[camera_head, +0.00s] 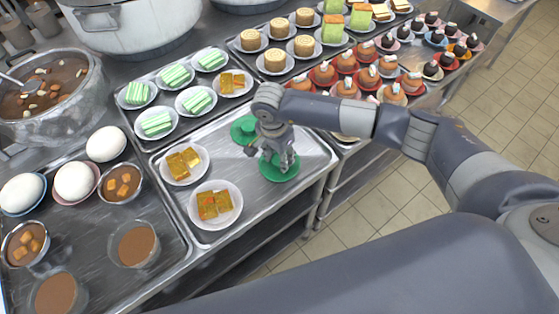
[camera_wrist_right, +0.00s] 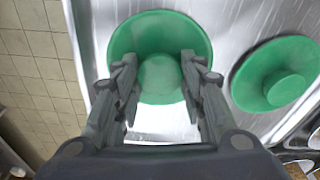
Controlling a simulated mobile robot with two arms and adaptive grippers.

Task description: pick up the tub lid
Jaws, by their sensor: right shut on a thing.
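Two green round tub lids with raised round knobs show at the right part of a metal tray. My right gripper (camera_head: 277,158) comes down on the nearer tub lid (camera_head: 283,174) and is shut on its knob. In the right wrist view the fingers (camera_wrist_right: 160,78) sit on both sides of that knob, with the lid's wide rim (camera_wrist_right: 160,22) beyond them. The lid lies at or very near the tray surface; I cannot tell whether it touches. The other green lid (camera_head: 237,130) lies just behind, and beside it in the wrist view (camera_wrist_right: 283,75). My left gripper is out of view.
The metal tray (camera_head: 225,158) also holds plates of orange-brown squares (camera_head: 216,204). Green striped cakes (camera_head: 157,122) and rows of desserts (camera_head: 345,88) stand behind. Tiled floor lies right of the counter edge.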

